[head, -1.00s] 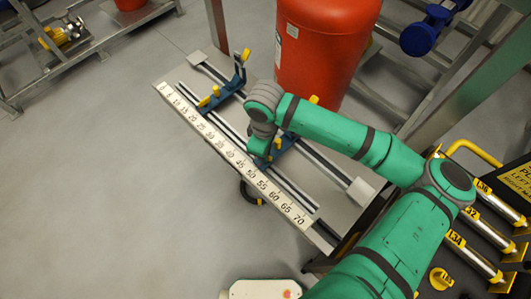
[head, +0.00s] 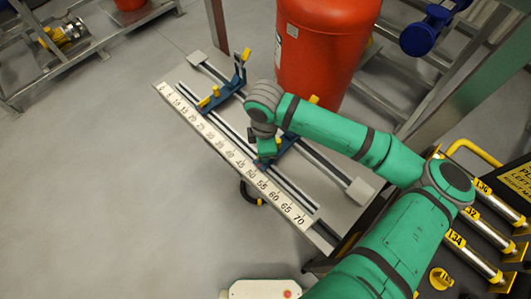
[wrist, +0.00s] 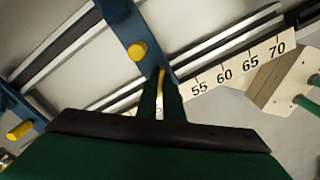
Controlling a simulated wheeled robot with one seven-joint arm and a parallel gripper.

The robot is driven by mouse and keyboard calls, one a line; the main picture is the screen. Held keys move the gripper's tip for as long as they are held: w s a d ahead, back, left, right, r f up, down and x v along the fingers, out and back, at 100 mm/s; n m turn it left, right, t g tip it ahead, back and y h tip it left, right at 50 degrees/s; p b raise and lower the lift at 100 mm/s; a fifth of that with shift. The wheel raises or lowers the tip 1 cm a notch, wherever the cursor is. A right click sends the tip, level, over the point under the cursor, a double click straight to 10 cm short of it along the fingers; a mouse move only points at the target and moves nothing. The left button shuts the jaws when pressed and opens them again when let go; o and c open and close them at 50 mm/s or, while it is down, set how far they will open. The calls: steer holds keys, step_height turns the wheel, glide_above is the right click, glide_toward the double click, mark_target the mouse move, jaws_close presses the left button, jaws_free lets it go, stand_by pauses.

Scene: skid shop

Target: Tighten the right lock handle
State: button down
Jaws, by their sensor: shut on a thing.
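The right blue carriage (head: 288,143) sits across the two rails, partly hidden by my arm in the head view. In the wrist view the same blue carriage (wrist: 130,32) has a round yellow knob (wrist: 137,51) on it. Just below that knob is the yellow right lock handle (wrist: 162,76), a thin piece between my fingers. My gripper (wrist: 161,92) is shut on this handle. In the head view my gripper (head: 267,160) is at the ruler side of the carriage, and the handle is hidden there.
A numbered ruler (head: 232,154) runs along the front edge of the rail table. A left blue carriage (head: 231,87) with yellow handles stands further up the rails. A red tank (head: 322,50) stands behind. Open grey floor (head: 110,200) lies to the left.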

stand_by(0.3)
steer(key=shift+n, duration=1.8)
steer(key=shift+n, duration=1.7)
steer(key=shift+n, duration=0.3)
steer(key=c, duration=1.9)
jaws_free()
